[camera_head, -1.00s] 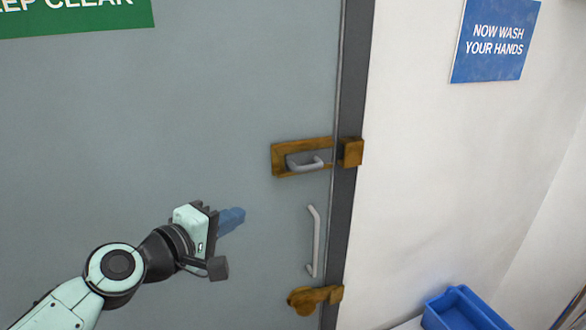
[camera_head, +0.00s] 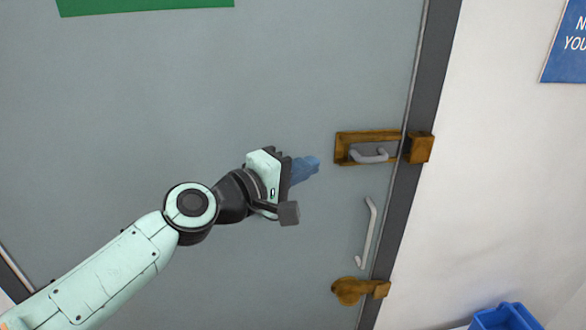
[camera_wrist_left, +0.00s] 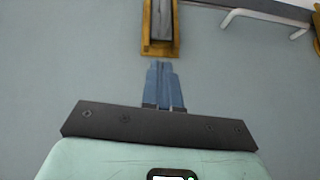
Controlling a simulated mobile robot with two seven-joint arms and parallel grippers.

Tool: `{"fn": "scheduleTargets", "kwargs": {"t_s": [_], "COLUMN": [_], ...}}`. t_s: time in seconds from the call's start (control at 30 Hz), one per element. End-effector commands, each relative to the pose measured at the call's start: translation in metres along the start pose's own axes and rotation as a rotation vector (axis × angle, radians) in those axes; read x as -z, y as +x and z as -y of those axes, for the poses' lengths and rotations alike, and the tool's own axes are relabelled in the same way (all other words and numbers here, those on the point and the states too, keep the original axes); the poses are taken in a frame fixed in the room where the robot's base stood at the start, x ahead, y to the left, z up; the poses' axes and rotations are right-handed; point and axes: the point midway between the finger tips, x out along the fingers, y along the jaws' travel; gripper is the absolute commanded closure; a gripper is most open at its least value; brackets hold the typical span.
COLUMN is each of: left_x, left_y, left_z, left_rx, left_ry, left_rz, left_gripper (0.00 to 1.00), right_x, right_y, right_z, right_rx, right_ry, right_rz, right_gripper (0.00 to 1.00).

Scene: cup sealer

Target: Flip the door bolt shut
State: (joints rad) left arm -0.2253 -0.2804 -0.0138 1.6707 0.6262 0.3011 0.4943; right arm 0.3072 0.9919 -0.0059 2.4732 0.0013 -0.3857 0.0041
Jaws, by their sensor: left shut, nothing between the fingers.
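A brass door bolt (camera_head: 345,147) with a grey handle (camera_head: 370,156) is mounted on the grey door (camera_head: 300,60) near its right edge. Its brass keeper (camera_head: 419,148) is on the dark frame to the right. In the left wrist view the brass bolt plate (camera_wrist_left: 146,46) is straight ahead of the fingertips. My left gripper (camera_head: 313,164), with blue fingers, is shut and empty, just left of the bolt and apart from it. The fingers also show in the left wrist view (camera_wrist_left: 165,82). My right gripper is not in view.
A grey pull handle (camera_head: 367,232) is below the bolt, with a brass latch (camera_head: 350,290) under it. A dark door frame (camera_head: 436,90) and white wall are to the right. A blue crate (camera_head: 503,318) is at the lower right.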

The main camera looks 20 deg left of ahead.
Motion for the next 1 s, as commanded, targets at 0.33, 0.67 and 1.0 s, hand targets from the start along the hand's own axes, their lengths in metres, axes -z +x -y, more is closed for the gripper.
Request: {"fn": "scheduleTargets", "kwargs": {"t_s": [0.33,0.67,1.0], "left_x": [-0.016,-0.028,-0.028], "left_y": [0.061,0.073,0.073], "left_z": [-0.003,-0.001,0.0], "left_rx": [0.0,-0.001,0.0], "left_ry": [0.001,0.0,0.0], "left_rz": [0.003,0.0,0.0], "left_gripper": [1.0,1.0,1.0], "right_x": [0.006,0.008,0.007], "right_y": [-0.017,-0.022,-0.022], "right_z": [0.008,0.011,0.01], "right_rx": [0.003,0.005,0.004], "right_ry": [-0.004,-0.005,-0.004], "right_rz": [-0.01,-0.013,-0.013], "right_gripper": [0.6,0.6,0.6]}}
